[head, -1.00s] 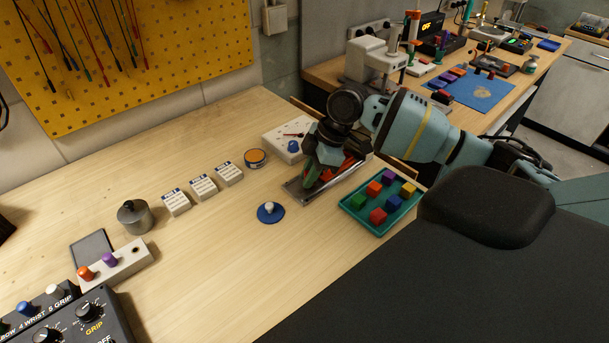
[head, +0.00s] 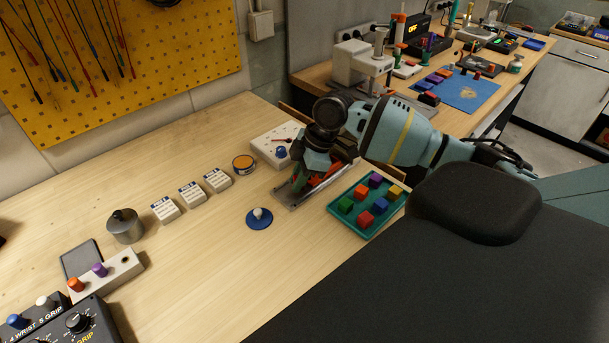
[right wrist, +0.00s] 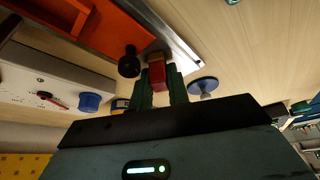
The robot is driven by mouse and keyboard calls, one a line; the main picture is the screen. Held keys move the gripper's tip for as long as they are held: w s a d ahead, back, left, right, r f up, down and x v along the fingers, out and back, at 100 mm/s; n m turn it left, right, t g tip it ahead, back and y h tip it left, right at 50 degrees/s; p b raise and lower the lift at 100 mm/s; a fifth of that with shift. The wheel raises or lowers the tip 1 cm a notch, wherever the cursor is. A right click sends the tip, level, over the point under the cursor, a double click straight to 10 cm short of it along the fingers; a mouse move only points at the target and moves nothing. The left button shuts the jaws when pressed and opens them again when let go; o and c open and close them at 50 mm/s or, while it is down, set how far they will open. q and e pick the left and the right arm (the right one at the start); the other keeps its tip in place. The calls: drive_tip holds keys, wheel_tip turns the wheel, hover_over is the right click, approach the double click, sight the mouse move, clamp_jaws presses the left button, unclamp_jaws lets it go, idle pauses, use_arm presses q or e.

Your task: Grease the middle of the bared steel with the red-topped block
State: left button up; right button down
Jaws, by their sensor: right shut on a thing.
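The steel rail (head: 284,199) lies on the bench, its near end bare; it also shows as a bright strip in the right wrist view (right wrist: 178,38). An orange-red cover (right wrist: 85,22) with a black knob (right wrist: 129,66) lies along the rail. My right gripper (head: 299,181) is low over the rail, beside the cover. In the right wrist view, its green fingers are shut on a red-topped block (right wrist: 157,73), held close to the steel. I cannot tell whether the block touches it. My left gripper is not in view.
A teal tray (head: 338,210) with several coloured blocks stands right of the rail. A white box with a blue knob (head: 262,147) is behind, an orange-topped tin (head: 244,164) to the left.

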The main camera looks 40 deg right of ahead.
sight(281, 195)
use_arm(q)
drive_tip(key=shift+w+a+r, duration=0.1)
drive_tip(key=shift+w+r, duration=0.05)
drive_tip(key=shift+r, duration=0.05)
use_arm(e)
drive_tip(key=shift+s+a+f, duration=0.15)
drive_tip(key=shift+a+f, duration=0.05)
drive_tip(key=shift+a, duration=0.35)
drive_tip(key=shift+s+a+f, duration=0.1)
drive_tip(key=shift+a+f, duration=0.1)
drive_tip(key=shift+a, duration=0.4)
drive_tip(key=shift+s+a+r+p, duration=0.15)
drive_tip(key=shift+a+p, duration=0.25)
drive_tip(key=shift+a, duration=1)
drive_tip(key=shift+w+r, duration=0.1)
drive_tip(key=shift+w, duration=0.1)
drive_tip(key=shift+w+d, duration=0.35)
drive_tip(key=shift+d, duration=0.5)
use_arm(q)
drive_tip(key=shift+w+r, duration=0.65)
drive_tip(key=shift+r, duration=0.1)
use_arm(e)
drive_tip(key=shift+d+r, duration=0.25)
drive_tip(key=shift+d, duration=0.55)
drive_tip(key=shift+d, duration=0.1)
